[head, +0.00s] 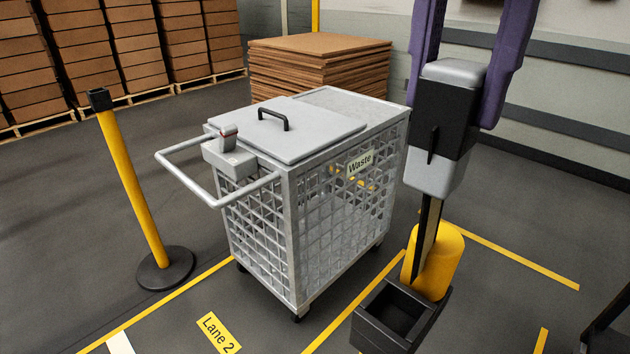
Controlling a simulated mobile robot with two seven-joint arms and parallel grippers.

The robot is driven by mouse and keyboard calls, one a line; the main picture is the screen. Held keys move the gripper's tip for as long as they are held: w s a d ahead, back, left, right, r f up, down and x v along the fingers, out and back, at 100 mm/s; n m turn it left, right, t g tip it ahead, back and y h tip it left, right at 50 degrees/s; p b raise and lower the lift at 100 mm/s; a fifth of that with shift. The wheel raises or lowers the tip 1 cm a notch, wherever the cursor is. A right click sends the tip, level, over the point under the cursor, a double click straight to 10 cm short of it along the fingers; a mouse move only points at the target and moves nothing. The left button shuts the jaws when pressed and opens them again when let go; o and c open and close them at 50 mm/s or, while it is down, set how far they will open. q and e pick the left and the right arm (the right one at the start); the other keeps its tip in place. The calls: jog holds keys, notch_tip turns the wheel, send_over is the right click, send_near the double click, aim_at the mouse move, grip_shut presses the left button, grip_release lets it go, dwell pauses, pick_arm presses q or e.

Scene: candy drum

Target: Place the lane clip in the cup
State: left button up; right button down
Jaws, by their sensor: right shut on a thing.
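My right gripper (428,262) comes down from the top right on a purple, grey and black arm. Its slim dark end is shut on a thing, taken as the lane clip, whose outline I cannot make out. A yellow rounded cylinder (448,262) shows right beside and behind that dark end. I cannot tell whether the gripper touches the box or the cylinder. My left gripper is not in view.
A grey mesh waste cart (300,215) with a closed lid stands left of my right arm. A yellow post (132,190) on a round base stands at the left. Cardboard (320,70) is stacked behind. Yellow lines and a Lane 2 label (218,333) mark the floor.

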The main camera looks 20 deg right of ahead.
jog(key=shift+f+b, duration=1.85)
jog(key=shift+f, duration=7.75)
jog(key=shift+f, duration=0.1)
jog(key=shift+c, duration=2)
grip_release()
